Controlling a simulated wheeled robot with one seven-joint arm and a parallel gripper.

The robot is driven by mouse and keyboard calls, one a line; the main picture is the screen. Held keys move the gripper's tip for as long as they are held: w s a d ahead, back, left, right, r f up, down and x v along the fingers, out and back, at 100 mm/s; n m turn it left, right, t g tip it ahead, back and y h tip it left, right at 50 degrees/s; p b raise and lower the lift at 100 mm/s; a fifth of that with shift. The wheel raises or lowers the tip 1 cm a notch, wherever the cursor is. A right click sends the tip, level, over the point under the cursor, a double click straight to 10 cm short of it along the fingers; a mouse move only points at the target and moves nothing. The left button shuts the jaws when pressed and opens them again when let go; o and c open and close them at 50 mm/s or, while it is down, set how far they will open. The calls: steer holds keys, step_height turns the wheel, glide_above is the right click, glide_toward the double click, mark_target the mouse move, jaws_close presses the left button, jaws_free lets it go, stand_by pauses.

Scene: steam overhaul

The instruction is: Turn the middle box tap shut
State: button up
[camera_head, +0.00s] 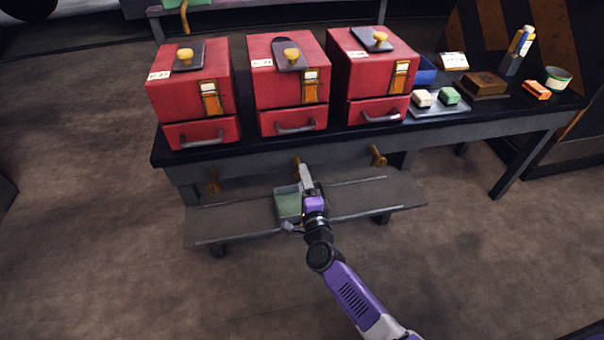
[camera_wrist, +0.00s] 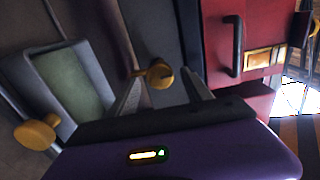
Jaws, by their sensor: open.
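Three red boxes stand in a row on the dark bench, and the middle box (camera_head: 289,82) has a brass knob on its lid. Below it, the brass middle tap (camera_head: 297,164) sits on the bench front, partly hidden by my gripper. My gripper (camera_head: 305,172) is right in front of this tap. In the wrist view a brass tap (camera_wrist: 158,74) lies between the two open fingers (camera_wrist: 163,90), near their tips. I cannot tell whether either finger touches it. The tap's exact lever angle is unclear.
The left tap (camera_head: 213,182) and right tap (camera_head: 378,156) flank it on the bench front. A greenish tray (camera_head: 288,204) sits on the low shelf (camera_head: 370,198) below my gripper. Another brass knob (camera_wrist: 38,132) shows at lower left in the wrist view. Small items crowd the bench's right end.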

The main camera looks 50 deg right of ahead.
steer(key=shift+p+v, duration=0.4)
steer(key=shift+v, duration=2.15)
steer(key=s+a+r+n+t+y, duration=0.35)
steer(key=a+r+n, duration=0.3)
steer(key=n, duration=0.25)
steer(key=s+a+r+n+g+y, duration=0.1)
steer(key=s+a+r+n+y, duration=0.3)
steer(key=s, duration=0.6)
steer(key=s+a+r+n+g, duration=0.1)
steer(key=s+a+r+n, duration=0.1)
steer(key=s+a+n, duration=0.6)
steer(key=s+a+r+n+g+y, duration=0.2)
steer(key=s+r+n+y, duration=0.15)
steer(key=s, duration=0.85)
step_height(320, 180, up, 17)
steer(key=h+p, duration=0.1)
steer(key=p, duration=1.6)
steer(key=shift+w+f, duration=0.2)
steer(key=shift+w, duration=0.2)
